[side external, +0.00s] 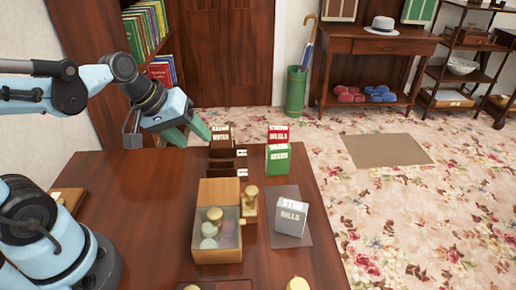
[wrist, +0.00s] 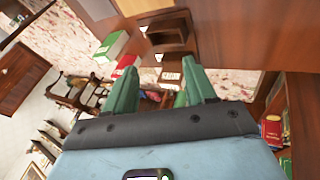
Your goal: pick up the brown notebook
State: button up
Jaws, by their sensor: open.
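The brown notebook (side external: 220,137), with pale lettering on its face, stands upright at the far edge of the dark wooden desk, at the back of a row of brown slotted holders (side external: 222,163). My gripper (side external: 203,132) is open, its green fingers just left of the notebook at about its height. I see no contact, and the exact gap is hard to tell. In the wrist view the two green fingers (wrist: 160,85) are spread apart. Brown holders (wrist: 165,28) show beyond them, and a brown shape (wrist: 171,68) that may be the notebook lies between the fingertips.
A red box (side external: 278,132) and a green box (side external: 278,160) stand right of the notebook. A wooden case with a clear lid (side external: 217,250), a brass piece (side external: 250,204) and a white bills box (side external: 291,221) on a grey mat (side external: 290,195) are nearer. The desk's left side is mostly clear.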

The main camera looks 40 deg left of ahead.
jog(key=w+a+f+n+h, duration=0.1)
jog(key=w+a+n+h, duration=0.35)
jog(key=n, duration=0.65)
jog(key=n+t+h, duration=0.3)
jog(key=n, duration=0.5)
send_near(220, 128)
jog(key=shift+n+y, duration=0.25)
jog(key=shift+n, duration=0.05)
jog(key=x, duration=1)
jog(key=shift+d, duration=0.3)
jog(key=shift+s, duration=0.1)
grip_shut()
jog(key=shift+r, duration=0.1)
